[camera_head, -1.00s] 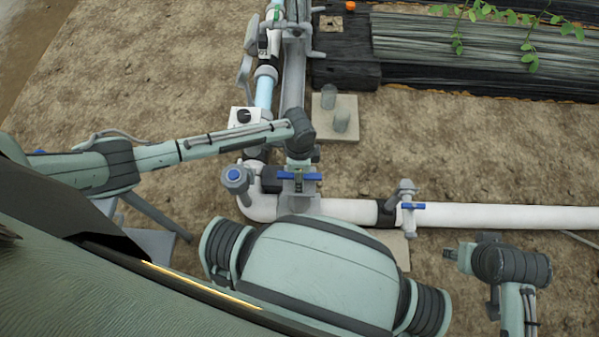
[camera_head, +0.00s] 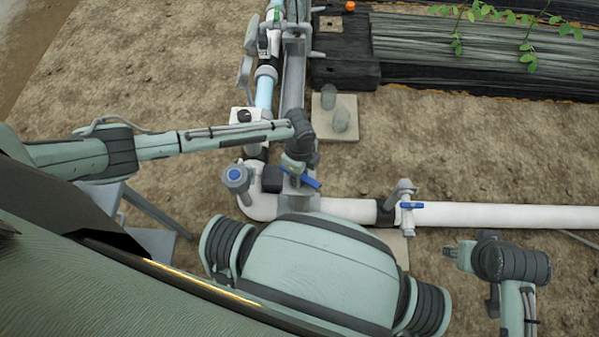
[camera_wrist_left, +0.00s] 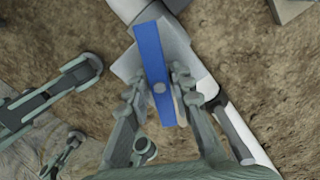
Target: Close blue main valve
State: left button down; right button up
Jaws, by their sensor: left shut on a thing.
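The blue lever handle (camera_head: 301,179) of the main valve sits on the grey pipe fitting near the corner of the white pipe. It lies diagonally in the head view, its right end lower. In the left wrist view the handle (camera_wrist_left: 152,62) is a long blue bar with a grey round centre. My left gripper (camera_head: 292,163) comes down onto the handle from above. In the left wrist view its fingers (camera_wrist_left: 158,92) are shut on the handle near its middle. My right gripper (camera_head: 453,253) is at the lower right, away from the valve; its fingers are too small to read.
A second blue-handled valve (camera_head: 411,205) stands on the white pipe (camera_head: 500,215) to the right. A grey fitting with a blue cap (camera_head: 235,175) stands close left of the main valve. A concrete pad (camera_head: 336,120) lies behind. Bare soil is free at right.

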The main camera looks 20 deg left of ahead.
pick_arm(q)
jog(key=m, duration=0.6)
jog(key=shift+a+f, duration=0.15)
jog(key=shift+a, duration=0.15)
jog(key=m, duration=0.3)
jog(key=shift+w+m, duration=0.1)
jog(key=shift+m, duration=0.3)
jog(key=m, duration=0.3)
jog(key=shift+m+b, duration=0.3)
jog(key=shift+m, duration=0.1)
jog(key=c, duration=1.3)
grip_release()
jog(key=shift+d, duration=0.1)
jog(key=shift+o, duration=0.2)
